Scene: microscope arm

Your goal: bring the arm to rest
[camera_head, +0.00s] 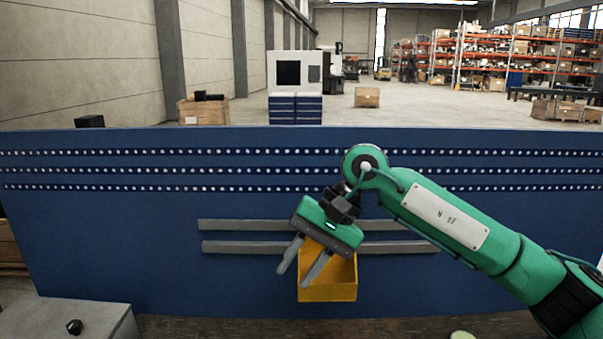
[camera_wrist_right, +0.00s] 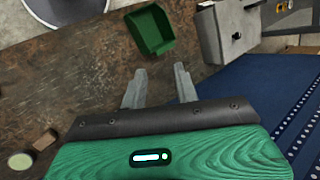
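My right arm (camera_head: 450,220) is green and reaches in from the right in the head view. Its gripper (camera_head: 304,268) hangs tilted in front of the blue panel, with the two grey fingers apart and nothing between them. In the right wrist view the same fingers (camera_wrist_right: 158,84) are spread and empty above the brown worktop. My left gripper is not in view. No microscope shows in either view.
A yellow bin (camera_head: 335,285) hangs behind the right gripper on the blue panel (camera_head: 120,240). Grey rails (camera_head: 230,247) cross the panel. A grey box with a black knob (camera_head: 74,327) stands at lower left. A green bin (camera_wrist_right: 150,32) shows on the worktop (camera_wrist_right: 70,85).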

